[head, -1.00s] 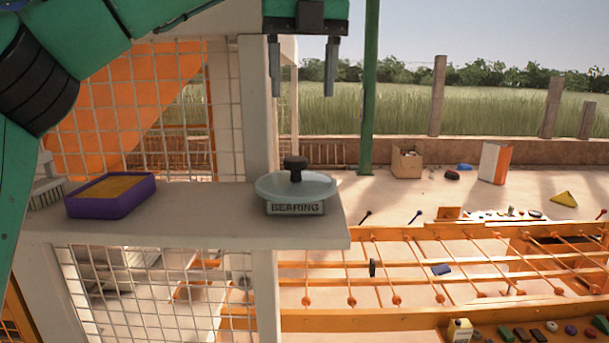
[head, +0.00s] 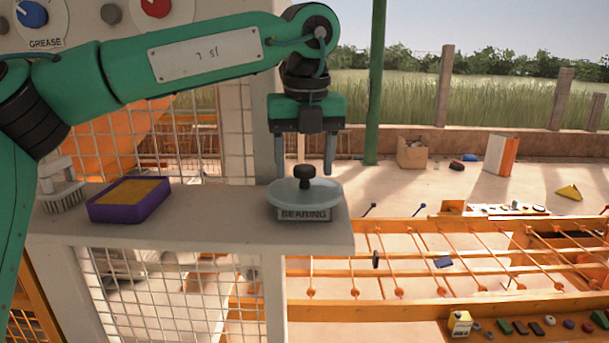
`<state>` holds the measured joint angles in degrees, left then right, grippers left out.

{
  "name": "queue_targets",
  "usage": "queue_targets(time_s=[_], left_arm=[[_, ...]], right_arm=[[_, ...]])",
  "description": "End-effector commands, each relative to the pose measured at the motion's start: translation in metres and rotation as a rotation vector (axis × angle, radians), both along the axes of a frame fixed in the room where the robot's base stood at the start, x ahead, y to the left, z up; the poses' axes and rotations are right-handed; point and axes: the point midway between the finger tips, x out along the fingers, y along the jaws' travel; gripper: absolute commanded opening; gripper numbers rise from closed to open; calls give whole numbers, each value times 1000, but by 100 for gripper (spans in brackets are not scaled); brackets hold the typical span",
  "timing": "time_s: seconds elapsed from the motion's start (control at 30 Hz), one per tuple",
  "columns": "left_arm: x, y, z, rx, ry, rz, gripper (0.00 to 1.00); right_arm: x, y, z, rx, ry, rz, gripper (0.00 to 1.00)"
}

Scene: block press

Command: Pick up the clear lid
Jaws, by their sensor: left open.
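The clear lid (head: 290,195) is a round, pale see-through disc with a black knob (head: 304,171) on top. It sits on a container labelled BEARING (head: 304,214) near the right end of the shelf (head: 205,228). My left gripper (head: 304,168) is open and points straight down over the lid. Its two grey fingers are apart, with their tips at about the height of the knob, one on each side in the picture. I cannot tell whether they touch anything. My right gripper is not in view.
A purple tray (head: 128,213) with a yellow-brown filling and a brush (head: 62,197) stand on the shelf to the left. A wire grid (head: 180,290) hangs below the shelf. An orange frame with rods (head: 400,296) lies to the right. A green post (head: 374,100) stands behind.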

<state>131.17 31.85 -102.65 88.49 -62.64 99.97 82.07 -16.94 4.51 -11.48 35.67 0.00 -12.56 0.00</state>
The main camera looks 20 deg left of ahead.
Motion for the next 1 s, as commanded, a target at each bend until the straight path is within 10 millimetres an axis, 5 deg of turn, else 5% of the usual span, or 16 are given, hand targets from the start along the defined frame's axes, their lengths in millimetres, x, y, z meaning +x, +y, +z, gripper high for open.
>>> queue_targets(time_s=[0.43,0.7,1.0], left_arm=[[2,1,-19,0,0,1,60],[2,1,-19,0,0,1,8],[2,1,-17,-1,-1,1,8]], right_arm=[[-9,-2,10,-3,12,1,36],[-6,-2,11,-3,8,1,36],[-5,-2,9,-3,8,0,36]])
